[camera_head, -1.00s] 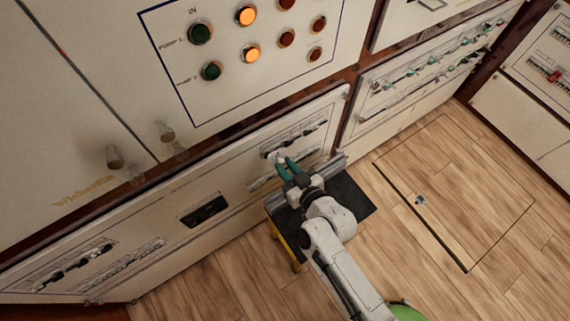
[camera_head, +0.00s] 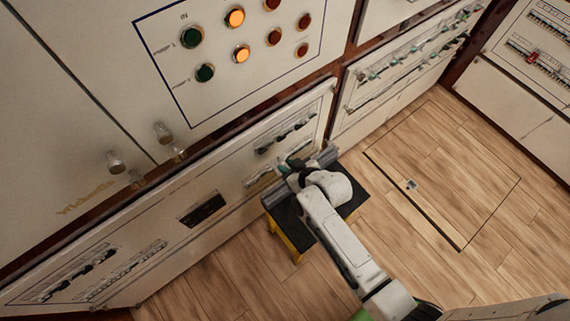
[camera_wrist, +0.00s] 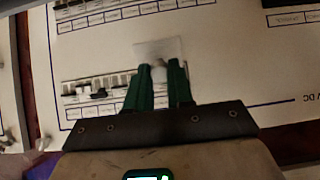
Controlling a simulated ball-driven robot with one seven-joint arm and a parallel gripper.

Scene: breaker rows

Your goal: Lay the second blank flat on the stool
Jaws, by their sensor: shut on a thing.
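A small pale, see-through blank (camera_wrist: 158,49) shows between and beyond the fingertips in the wrist view. My gripper (camera_wrist: 162,76) has green fingers shut on it, in front of the lower breaker panel. In the head view my gripper (camera_head: 287,165) is mostly covered by its own wrist, and the blank cannot be made out. The stool (camera_head: 288,218), with a dark flat top and yellow legs, stands below my arm against the panel. My arm covers part of its top. No blank shows on the visible part.
The lower breaker panel (camera_head: 228,180) has breaker rows and a dark window. An upper panel (camera_head: 220,85) carries round lamps and knobs. Clear knobs (camera_head: 116,162) stick out at the left. The wooden floor (camera_head: 440,165) to the right is clear, with a hatch outline.

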